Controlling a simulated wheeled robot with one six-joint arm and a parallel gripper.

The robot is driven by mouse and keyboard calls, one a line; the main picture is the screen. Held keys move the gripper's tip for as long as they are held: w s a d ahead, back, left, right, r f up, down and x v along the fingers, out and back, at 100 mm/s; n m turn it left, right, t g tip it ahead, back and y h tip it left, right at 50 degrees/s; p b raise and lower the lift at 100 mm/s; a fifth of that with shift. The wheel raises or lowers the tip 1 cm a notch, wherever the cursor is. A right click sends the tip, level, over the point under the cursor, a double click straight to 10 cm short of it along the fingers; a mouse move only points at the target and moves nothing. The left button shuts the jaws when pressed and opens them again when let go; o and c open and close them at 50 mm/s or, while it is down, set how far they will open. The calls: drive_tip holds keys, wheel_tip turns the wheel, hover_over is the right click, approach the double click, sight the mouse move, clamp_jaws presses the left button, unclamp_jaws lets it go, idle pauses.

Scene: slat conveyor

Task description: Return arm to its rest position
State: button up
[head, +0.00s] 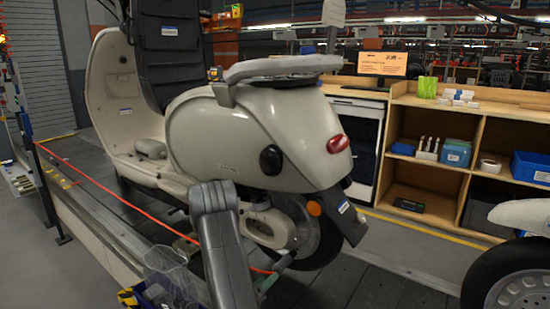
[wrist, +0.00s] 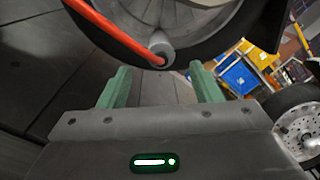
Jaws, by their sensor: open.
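My gripper (wrist: 160,84) shows in the wrist view as two green fingers set wide apart with nothing between them. A wheel with a dark tire and grey hub fills the top of that view, just beyond the fingertips. In the head view my arm reaches down in front of the cream scooter (head: 235,125), and the gripper (head: 276,274) is low by the rear wheel (head: 318,240), partly hidden by the arm. A red line (wrist: 110,32) meets a round grey end (wrist: 161,47) in front of the hub, beyond the fingers. Whether the fingers touch anything is unclear.
The red line (head: 100,190) runs along the left side of the conveyor (head: 110,220) in the head view. A wooden shelf unit (head: 465,180) with boxes is at right, and another wheel (head: 515,285) at bottom right.

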sight(285, 263)
drive_tip(key=b+x, duration=0.2)
drive_tip(key=x, duration=0.8)
drive_tip(key=shift+w+d, duration=0.25)
drive_tip(key=shift+d, duration=0.1)
drive_tip(key=v, duration=1)
drive_tip(key=shift+r, duration=0.15)
drive_tip(key=shift+d+r, duration=0.1)
